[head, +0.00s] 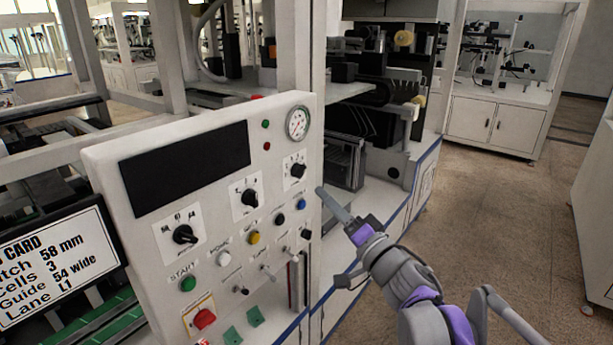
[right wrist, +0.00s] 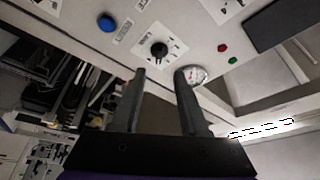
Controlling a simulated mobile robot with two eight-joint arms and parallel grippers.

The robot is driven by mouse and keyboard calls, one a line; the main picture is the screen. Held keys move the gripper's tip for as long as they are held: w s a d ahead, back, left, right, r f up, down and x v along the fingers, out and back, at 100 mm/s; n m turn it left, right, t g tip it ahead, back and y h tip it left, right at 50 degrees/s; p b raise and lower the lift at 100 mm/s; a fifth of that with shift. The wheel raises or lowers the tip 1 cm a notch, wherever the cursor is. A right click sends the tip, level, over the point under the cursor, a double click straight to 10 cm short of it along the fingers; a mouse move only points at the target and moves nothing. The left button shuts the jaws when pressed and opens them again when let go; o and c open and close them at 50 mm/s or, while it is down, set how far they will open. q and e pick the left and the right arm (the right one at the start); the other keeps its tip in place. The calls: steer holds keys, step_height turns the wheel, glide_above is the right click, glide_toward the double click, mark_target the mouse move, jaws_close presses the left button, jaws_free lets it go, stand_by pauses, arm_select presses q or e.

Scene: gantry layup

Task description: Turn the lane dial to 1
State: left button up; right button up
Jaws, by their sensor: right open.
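Three black dials sit on the white control panel (head: 210,265): a left dial (head: 184,234), a middle dial (head: 249,197) and a right dial (head: 297,170). My left gripper is not in view.
A card (head: 55,262) at left reads Lane L1, Pitch 58 mm, Cells 3. The panel also has a dark screen (head: 187,168), a gauge (head: 298,123), a blue button (head: 301,204), a red button (head: 204,318) and small toggles. Open floor (head: 490,220) lies to the right.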

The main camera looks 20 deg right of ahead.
mark_target(303, 174)
steer(key=p+x, duration=0.1)
steer(key=x, duration=0.7)
steer(key=shift+w, duration=0.35)
jaws_close()
